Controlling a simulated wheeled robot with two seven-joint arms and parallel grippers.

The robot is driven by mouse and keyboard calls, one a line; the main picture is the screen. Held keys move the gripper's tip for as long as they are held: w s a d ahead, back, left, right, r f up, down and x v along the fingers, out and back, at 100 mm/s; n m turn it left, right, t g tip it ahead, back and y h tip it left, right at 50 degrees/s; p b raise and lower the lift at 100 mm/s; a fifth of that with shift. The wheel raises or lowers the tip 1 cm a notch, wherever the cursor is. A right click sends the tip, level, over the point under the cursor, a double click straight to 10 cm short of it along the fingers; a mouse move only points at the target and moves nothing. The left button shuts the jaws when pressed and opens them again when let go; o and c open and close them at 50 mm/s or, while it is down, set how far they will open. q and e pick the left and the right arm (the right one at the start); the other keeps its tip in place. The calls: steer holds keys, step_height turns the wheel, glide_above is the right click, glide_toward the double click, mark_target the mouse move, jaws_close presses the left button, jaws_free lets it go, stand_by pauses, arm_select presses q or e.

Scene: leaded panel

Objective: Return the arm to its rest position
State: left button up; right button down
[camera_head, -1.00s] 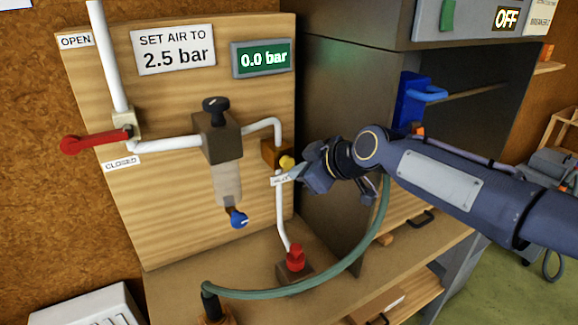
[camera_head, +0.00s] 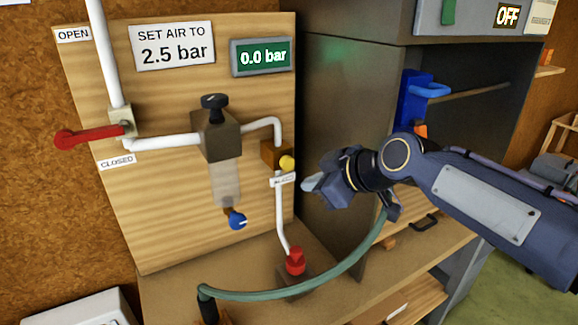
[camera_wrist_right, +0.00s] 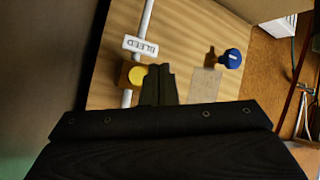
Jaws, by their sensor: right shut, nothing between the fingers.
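My right gripper (camera_head: 312,187) is shut and empty in the head view, in the air to the right of the wooden panel (camera_head: 180,215). It is apart from the yellow bleed button (camera_head: 287,163) on its brass-coloured block. In the right wrist view the shut fingers (camera_wrist_right: 159,85) point toward the panel, with the yellow button (camera_wrist_right: 138,76) and the BLEED label (camera_wrist_right: 140,47) beyond and to their left. The pressure display (camera_head: 261,57) reads 0.0 bar. The red lever (camera_head: 90,136) lies level, near the CLOSED label. My left gripper is not in view.
A green hose (camera_head: 300,294) arcs over the bench below my right arm. A red knob (camera_head: 295,262) stands on the bench. The dark cabinet (camera_head: 345,100) is behind the arm, with a blue object (camera_head: 414,100) in its opening. A black-knobbed regulator (camera_head: 215,133) is on the panel.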

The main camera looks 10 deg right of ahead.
steer(key=s+d+f+m+g+h, duration=0.1)
steer(key=s+d+f+m, duration=0.2)
steer(key=s+f, duration=0.3)
steer(key=s+d+f+m+g+h, duration=0.1)
steer(key=s+d+f+m, duration=0.2)
steer(key=s, duration=0.8)
steer(key=s+d+f+m+g, duration=0.1)
steer(key=s+d+f+m, duration=0.2)
steer(key=s+f+m, duration=0.4)
step_height(320, 180, down, 2)
steer(key=shift+s+f+h, duration=0.1)
steer(key=shift+s+h, duration=0.3)
steer(key=shift+s, duration=0.85)
stand_by(1.1)
